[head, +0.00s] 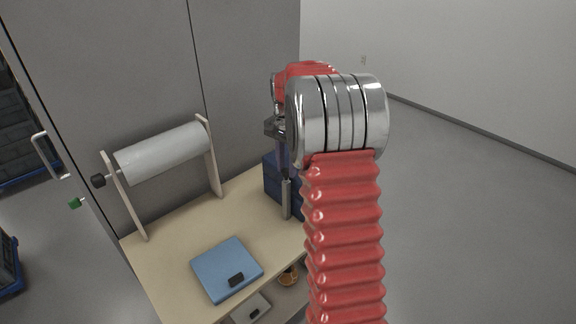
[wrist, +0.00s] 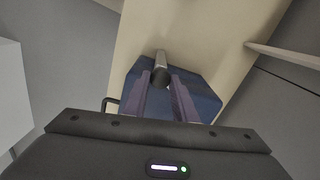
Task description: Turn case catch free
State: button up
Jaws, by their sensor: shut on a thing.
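A dark blue case (head: 271,181) stands at the right of the wooden table, partly hidden behind my arm. It also shows below my gripper in the wrist view (wrist: 205,100). A silver cylindrical piece with a dark end (head: 286,200) shows upright at the case in the head view; it may be the catch. The wrist view shows this silver piece (wrist: 161,60) at my fingertips. My gripper (wrist: 160,80) points down with its purple fingers on either side of the dark end, shut on it. The exact contact is hard to make out.
A light blue flat box (head: 226,268) with a black tab lies on the table (head: 165,250). A white roll (head: 163,152) on a wooden stand is at the back left. A lower shelf holds a grey item (head: 250,309) and an orange-brown one (head: 288,276). A grey panel stands behind.

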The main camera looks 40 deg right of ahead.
aim_at(286, 168)
jog(key=n, duration=0.7)
jog(key=shift+w+r, duration=0.15)
jog(key=shift+w, duration=0.05)
dwell(0.3)
jog(key=o, duration=1)
jog(key=shift+o, duration=0.2)
notch_tip(286, 168, up, 14)
jog(key=shift+f, duration=0.25)
